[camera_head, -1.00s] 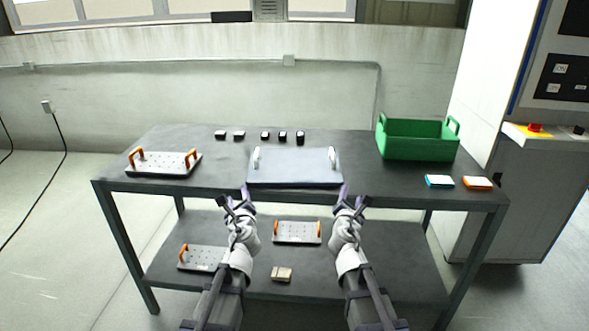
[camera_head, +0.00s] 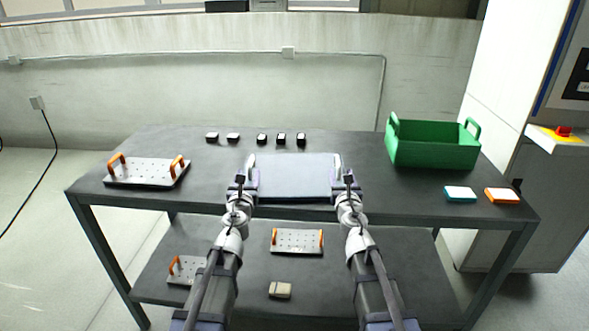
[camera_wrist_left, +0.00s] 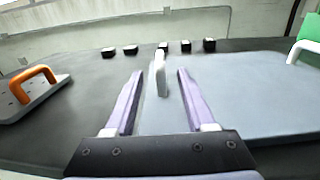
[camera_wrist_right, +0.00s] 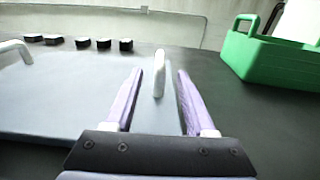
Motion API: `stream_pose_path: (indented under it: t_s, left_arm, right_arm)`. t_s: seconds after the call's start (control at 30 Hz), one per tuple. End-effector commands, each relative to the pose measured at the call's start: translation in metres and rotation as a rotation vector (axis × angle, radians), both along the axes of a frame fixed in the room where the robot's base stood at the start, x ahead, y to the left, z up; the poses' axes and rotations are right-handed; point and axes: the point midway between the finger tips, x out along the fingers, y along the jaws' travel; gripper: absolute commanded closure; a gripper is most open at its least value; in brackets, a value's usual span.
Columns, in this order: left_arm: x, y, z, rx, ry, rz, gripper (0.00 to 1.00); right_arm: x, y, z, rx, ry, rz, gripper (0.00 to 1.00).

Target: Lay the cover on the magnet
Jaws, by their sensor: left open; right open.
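A flat grey-blue plate (camera_head: 293,176) with two pale upright handles, apparently the cover, lies on the upper tabletop at centre front. My left gripper (camera_head: 244,182) is open at the plate's left end. In the left wrist view the left handle (camera_wrist_left: 162,78) shows between its spread fingers, ungripped. My right gripper (camera_head: 347,182) is open at the right end. In the right wrist view the right handle (camera_wrist_right: 159,75) shows between its fingers, also ungripped. A perforated metal plate with orange handles (camera_head: 145,174) lies at the table's left. I cannot tell which thing is the magnet.
Several small black blocks (camera_head: 262,139) stand in a row behind the plate. A green bin (camera_head: 432,152) is at the back right, with blue (camera_head: 459,194) and orange (camera_head: 501,195) boxes in front. The lower shelf holds two orange-handled plates (camera_head: 297,241) and a tan block (camera_head: 280,290).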

Motion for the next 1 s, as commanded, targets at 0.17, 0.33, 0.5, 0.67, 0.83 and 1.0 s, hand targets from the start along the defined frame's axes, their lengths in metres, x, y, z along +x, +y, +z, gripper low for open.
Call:
stream_pose_path:
  t_s: [0.17,0.33,0.5,0.67,0.83,1.0]
  left_arm:
    - [0.0,0.0,0.0,0.0,0.0,0.0,0.45]
    - [0.0,0.0,0.0,-0.001,0.0,0.0,0.45]
    - [0.003,0.0,0.0,-0.001,0.0,0.0,0.45]
    - [0.016,0.0,0.0,-0.002,0.0,0.0,0.45]
    - [0.04,0.0,0.0,-0.002,0.0,0.0,0.45]
    - [0.065,0.0,0.0,-0.002,0.0,0.0,0.45]
  right_arm:
    - [0.0,0.0,0.0,0.0,0.0,0.0,0.45]
    - [0.0,0.0,0.0,0.001,0.0,0.0,0.45]
    - [0.003,0.0,0.0,0.001,0.0,-0.001,0.45]
    - [0.016,0.0,0.0,0.002,0.0,-0.001,0.45]
    - [0.039,0.0,0.0,0.002,0.0,-0.001,0.45]
    - [0.065,0.0,0.0,0.002,0.0,0.0,0.45]
